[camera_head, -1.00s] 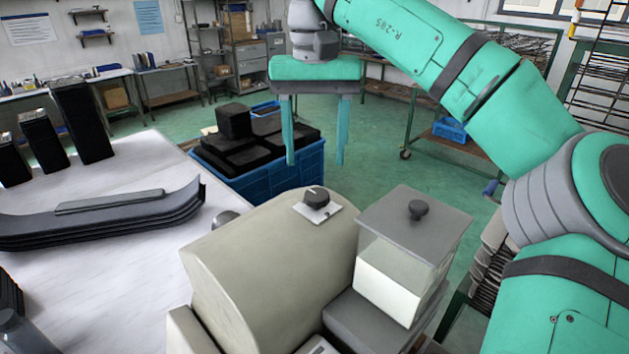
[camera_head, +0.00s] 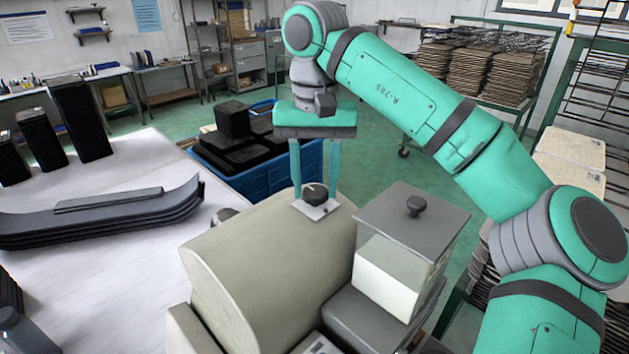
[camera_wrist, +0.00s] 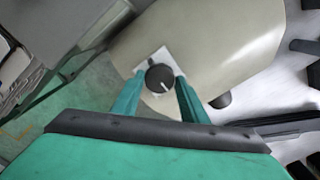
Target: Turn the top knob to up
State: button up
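The top knob (camera_head: 316,194) is a round black dial with a pale pointer line. It sits on a small white plate (camera_head: 327,209) on top of a rounded beige machine (camera_head: 262,262). In the head view the pointer line lies near the knob's far side. My gripper (camera_head: 315,190) points down over the knob, its two teal fingers apart. In the wrist view the knob (camera_wrist: 159,78) lies between the spread fingertips of my gripper (camera_wrist: 156,84), with a gap on each side. I cannot tell whether either finger touches it.
A grey-lidded box (camera_head: 412,222) with a small black knob stands right of the machine. A white table (camera_head: 110,285) on the left holds stacked dark curved panels (camera_head: 100,218). A blue crate (camera_head: 250,181) of black blocks stands behind the machine.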

jog(key=c, duration=0.5)
